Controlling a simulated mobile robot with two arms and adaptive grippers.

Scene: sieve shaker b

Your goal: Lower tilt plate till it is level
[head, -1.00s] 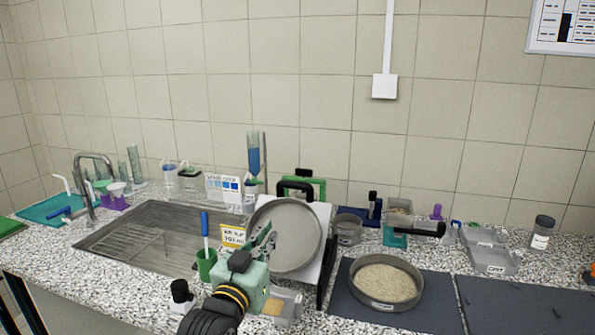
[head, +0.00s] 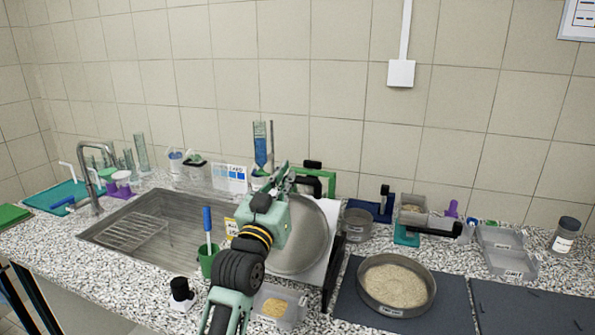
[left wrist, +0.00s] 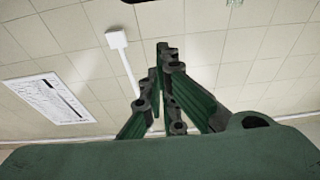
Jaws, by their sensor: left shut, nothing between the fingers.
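The tilt plate (head: 334,240) is a white plate that stands steeply tilted on the counter, with a round metal sieve pan (head: 306,240) against its face. My left gripper (head: 284,174) is in front of the plate's upper left part and hides that part and its black handle. Its fingers are shut and empty; they also show closed together in the left wrist view (left wrist: 163,55), against the wall tiles. Whether the fingers touch the plate cannot be told. My right gripper is not in view.
A pan of sand-like grains (head: 395,287) sits on a dark mat (head: 350,309) right of the plate. A sink (head: 165,215) and a green cup with a blue-handled brush (head: 208,262) are left. A clear tray (head: 280,308) stands in front.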

